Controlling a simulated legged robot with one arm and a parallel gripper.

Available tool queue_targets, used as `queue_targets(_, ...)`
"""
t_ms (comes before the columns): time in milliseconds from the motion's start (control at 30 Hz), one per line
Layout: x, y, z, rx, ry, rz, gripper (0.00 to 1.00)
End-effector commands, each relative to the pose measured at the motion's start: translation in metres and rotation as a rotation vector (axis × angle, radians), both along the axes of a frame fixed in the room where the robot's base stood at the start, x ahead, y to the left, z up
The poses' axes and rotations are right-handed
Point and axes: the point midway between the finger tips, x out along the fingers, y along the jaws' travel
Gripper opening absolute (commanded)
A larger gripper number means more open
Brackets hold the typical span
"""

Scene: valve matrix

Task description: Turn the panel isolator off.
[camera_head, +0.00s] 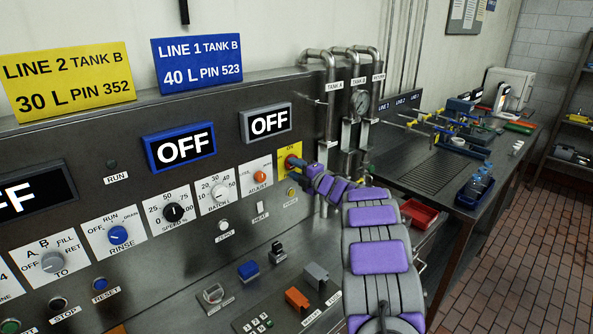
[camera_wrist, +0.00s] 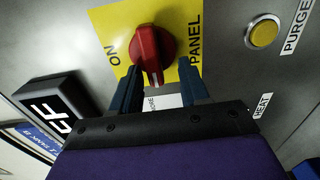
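The panel isolator is a red rotary knob (camera_wrist: 152,52) on a yellow plate (camera_wrist: 112,27) lettered ON and PANEL in the wrist view. The knob's handle lies roughly up and down there, with a white mark at its lower end. I see gaps beside the knob; contact is not clear.
A yellow button (camera_wrist: 263,33) sits to the right in the wrist view. A white ADJUST plate (camera_head: 258,177) with an orange knob is left of the isolator. Vertical pipes (camera_head: 328,110) stand close on the right. Displays (camera_head: 268,122) read OFF.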

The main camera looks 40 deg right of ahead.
Motion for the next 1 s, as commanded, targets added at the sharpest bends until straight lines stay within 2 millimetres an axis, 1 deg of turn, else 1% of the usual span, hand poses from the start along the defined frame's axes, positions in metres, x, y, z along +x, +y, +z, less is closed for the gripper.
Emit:
queue_targets(233,-0.002,-0.002,0.002,0.000,-0.003,-0.002,0.45)
queue_targets(367,-0.013,-0.004,0.003,0.000,-0.003,-0.004,0.45)
queue_targets(567,-0.045,-0.007,0.004,0.001,-0.003,-0.005,0.45)
queue_targets(1000,-0.137,-0.014,0.002,0.001,0.000,-0.006,0.45)
